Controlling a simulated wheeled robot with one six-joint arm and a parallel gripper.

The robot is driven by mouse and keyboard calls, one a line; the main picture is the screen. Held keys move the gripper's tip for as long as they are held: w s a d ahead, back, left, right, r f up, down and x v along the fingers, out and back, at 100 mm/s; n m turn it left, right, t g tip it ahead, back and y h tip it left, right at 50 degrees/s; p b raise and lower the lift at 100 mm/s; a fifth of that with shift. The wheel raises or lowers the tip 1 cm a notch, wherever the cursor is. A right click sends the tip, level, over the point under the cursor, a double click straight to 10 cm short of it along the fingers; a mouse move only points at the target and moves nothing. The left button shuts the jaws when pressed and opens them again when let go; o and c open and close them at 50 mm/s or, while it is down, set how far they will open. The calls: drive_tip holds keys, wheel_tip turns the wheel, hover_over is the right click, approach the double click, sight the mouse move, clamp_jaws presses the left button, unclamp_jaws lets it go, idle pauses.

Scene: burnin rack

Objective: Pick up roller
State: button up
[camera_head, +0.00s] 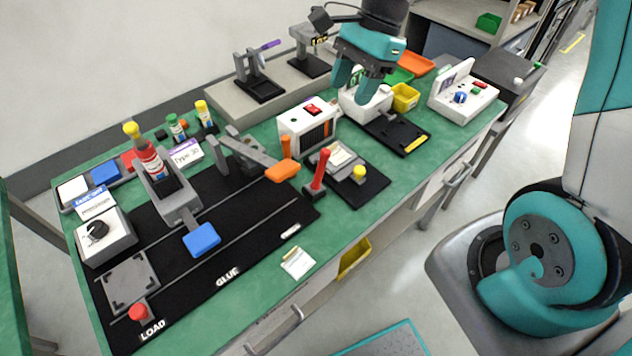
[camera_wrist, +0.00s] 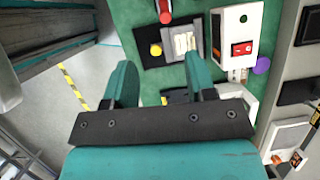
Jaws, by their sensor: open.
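A tool with an upright red handle and a dark foot, which looks like the roller (camera_head: 318,172), stands on the green bench beside a black plate. Its red part also shows at the top edge of the wrist view (camera_wrist: 165,10), partly cut off. My gripper (camera_head: 362,82) is teal, open and empty, above the back right part of the bench near a white device. In the wrist view my gripper (camera_wrist: 160,72) has its two fingers apart with nothing between them. The roller is beyond the fingertips, apart from them.
A black plate with a yellow knob (camera_head: 359,173) lies right of the roller. A white box with a red switch (camera_head: 307,130) stands behind it. An orange-handled lever (camera_head: 282,171) reaches close on the left. Green bench surface (camera_head: 350,222) in front is clear.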

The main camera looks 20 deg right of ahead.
sight(327, 150)
drive_tip(key=shift+m, duration=0.9)
drive_tip(key=x, duration=0.4)
drive_tip(key=d+x, duration=0.1)
drive_tip(key=x, duration=0.7)
drive_tip(key=shift+w+d+f, duration=0.1)
drive_tip(key=shift+w+f, duration=0.3)
drive_tip(key=shift+w, duration=0.05)
drive_tip(key=shift+p+x, duration=0.75)
drive_tip(key=shift+x, duration=2.05)
drive_tip(key=shift+r, duration=0.1)
drive_tip(key=shift+c, duration=0.2)
clamp_jaws()
